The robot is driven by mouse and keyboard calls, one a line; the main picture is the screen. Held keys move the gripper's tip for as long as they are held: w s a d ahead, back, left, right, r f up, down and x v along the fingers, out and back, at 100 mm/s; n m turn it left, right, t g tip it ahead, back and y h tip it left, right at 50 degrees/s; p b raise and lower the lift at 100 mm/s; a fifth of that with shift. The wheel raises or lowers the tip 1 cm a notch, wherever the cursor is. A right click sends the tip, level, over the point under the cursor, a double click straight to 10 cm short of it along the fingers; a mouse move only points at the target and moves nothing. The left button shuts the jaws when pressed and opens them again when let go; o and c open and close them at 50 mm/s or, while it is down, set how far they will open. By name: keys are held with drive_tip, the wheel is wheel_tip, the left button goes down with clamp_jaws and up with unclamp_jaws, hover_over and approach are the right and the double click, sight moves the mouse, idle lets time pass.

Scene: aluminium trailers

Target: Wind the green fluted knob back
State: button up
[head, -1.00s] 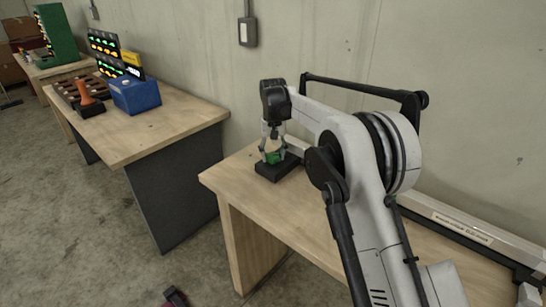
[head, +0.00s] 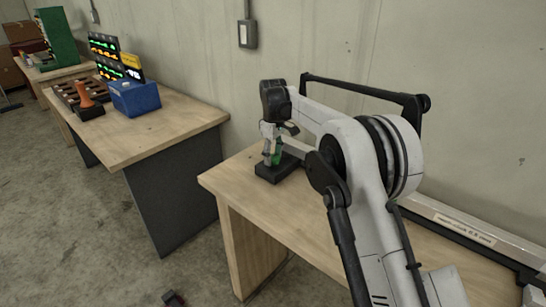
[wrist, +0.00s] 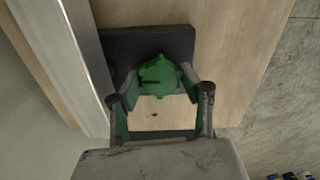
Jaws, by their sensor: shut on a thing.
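The green fluted knob (wrist: 160,76) sits on a dark square base (wrist: 124,46), with a short dark mark showing on its face in the wrist view. My gripper (wrist: 161,98) has one finger on each side of the knob and is shut on it. In the head view, my gripper (head: 272,159) points down over the black base (head: 284,172), which stands near the left end of the wooden bench (head: 238,189). Only a little of the green knob (head: 277,157) shows there between the fingers.
A pale metal rail (wrist: 72,62) runs along the left of the base in the wrist view. A second bench (head: 170,132) at the left carries a blue box (head: 135,98) and an orange knob (head: 86,97) on a dark base. The bench top in front of the base is clear.

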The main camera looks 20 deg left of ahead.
sight(273, 157)
idle(0.4)
drive_tip(key=o, duration=1.1)
drive_tip(key=shift+o, duration=0.2)
drive_tip(key=shift+r, duration=0.15)
wheel_tip(273, 157, up, 12)
